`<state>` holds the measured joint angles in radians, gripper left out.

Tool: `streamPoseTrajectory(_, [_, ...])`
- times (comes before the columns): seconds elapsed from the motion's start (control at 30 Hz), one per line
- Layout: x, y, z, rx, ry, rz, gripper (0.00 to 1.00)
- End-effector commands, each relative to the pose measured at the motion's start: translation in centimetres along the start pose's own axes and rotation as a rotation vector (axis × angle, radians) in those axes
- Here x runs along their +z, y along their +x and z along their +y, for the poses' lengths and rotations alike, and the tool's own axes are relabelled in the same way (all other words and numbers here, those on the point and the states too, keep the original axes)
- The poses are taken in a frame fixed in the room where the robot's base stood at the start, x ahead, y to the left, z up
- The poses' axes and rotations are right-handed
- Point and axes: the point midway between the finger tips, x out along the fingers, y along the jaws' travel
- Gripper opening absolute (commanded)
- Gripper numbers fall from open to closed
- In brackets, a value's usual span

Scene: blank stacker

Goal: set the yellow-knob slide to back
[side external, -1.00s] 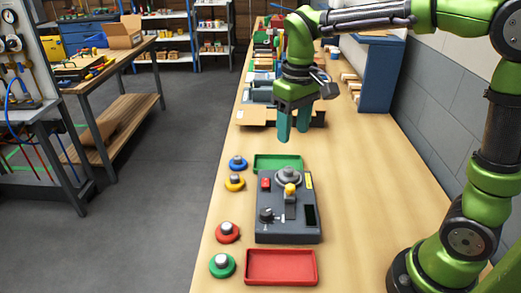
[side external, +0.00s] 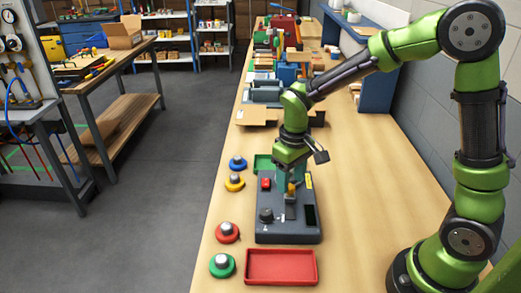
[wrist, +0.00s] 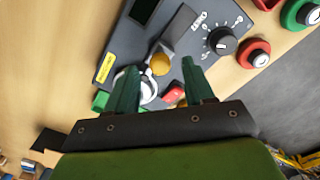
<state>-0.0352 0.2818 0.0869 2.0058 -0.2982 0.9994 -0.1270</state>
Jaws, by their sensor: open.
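The yellow knob (side external: 291,188) is on a slide in the dark grey control box (side external: 268,237). In the side view my gripper (side external: 288,178) is low over the far part of the box and partly hides the knob. A silver round part (wrist: 148,88) of the box lies between the fingers.
A black dial (wrist: 222,41) and a red button (side external: 265,184) are on the box. A red tray (side external: 281,266) lies in front and a green tray (side external: 263,163) behind. Several coloured round pieces, including a blue one (side external: 237,163), stand left. The table right is clear.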

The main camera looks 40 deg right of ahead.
Motion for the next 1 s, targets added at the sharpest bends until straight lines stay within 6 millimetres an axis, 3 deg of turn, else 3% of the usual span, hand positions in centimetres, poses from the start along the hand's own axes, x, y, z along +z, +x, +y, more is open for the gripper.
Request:
streamPoseTrajectory(0.2, [0.0, 1.5, 0.0, 0.000, -0.001, 0.000, 0.53])
streamPoseTrajectory(0.47, [0.0, 1.6, 0.0, 0.000, 0.000, 0.001, 0.53])
streamPoseTrajectory(0.8, [0.0, 1.6, 0.0, 0.000, 0.000, 0.001, 0.02])
streamPoseTrajectory(1.0, [0.0, 1.6, 0.0, 0.000, 0.000, 0.001, 0.00])
